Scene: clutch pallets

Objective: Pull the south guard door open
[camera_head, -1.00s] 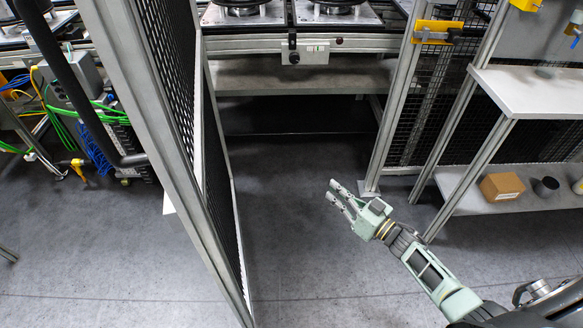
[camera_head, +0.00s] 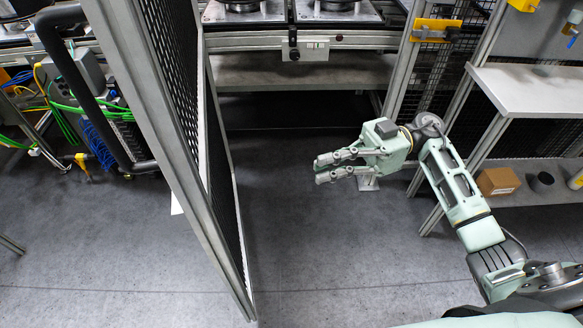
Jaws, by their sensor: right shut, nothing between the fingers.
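The guard door (camera_head: 150,105), a grey-framed black mesh panel, stands open on the left, its leaf reaching from the cell front toward me. Its black bar handle (camera_head: 85,90) is on the leaf's left side. My right gripper (camera_head: 320,170) is shut and empty in the open doorway, right of the leaf and apart from it. Its fingers point left toward the mesh. My left gripper is out of view.
A fixed mesh panel with a yellow latch part (camera_head: 437,30) is right of the doorway. Shelves (camera_head: 530,90) stand farther right, with a cardboard box (camera_head: 498,182) on the lower one. A machine bench (camera_head: 300,72) spans the back. The doorway floor (camera_head: 300,240) is clear.

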